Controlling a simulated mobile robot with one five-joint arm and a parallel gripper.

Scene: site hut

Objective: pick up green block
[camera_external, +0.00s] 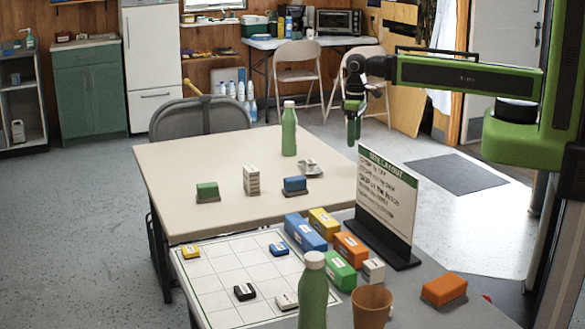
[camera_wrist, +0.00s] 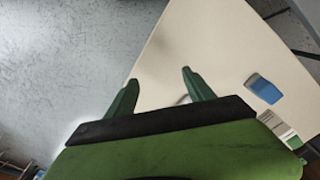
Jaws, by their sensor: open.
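Two green blocks show in the external view. A small green block (camera_external: 207,189) on a dark base sits at the left of the beige table (camera_external: 172,160). A larger green block (camera_external: 340,272) with a white label lies on the grey table at the front, among other coloured blocks. My gripper (camera_external: 354,135) hangs fingers down above the far right edge of the beige table, apart from both. In the wrist view my gripper (camera_wrist: 159,79) is open, with nothing held between its fingers.
A green bottle (camera_external: 289,130), a white block (camera_external: 251,181) and a blue block (camera_external: 295,185) stand on the beige table. A sign (camera_external: 385,200), another green bottle (camera_external: 313,290) and a brown cup (camera_external: 372,307) stand on the grey table. The beige table's left part is mostly clear.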

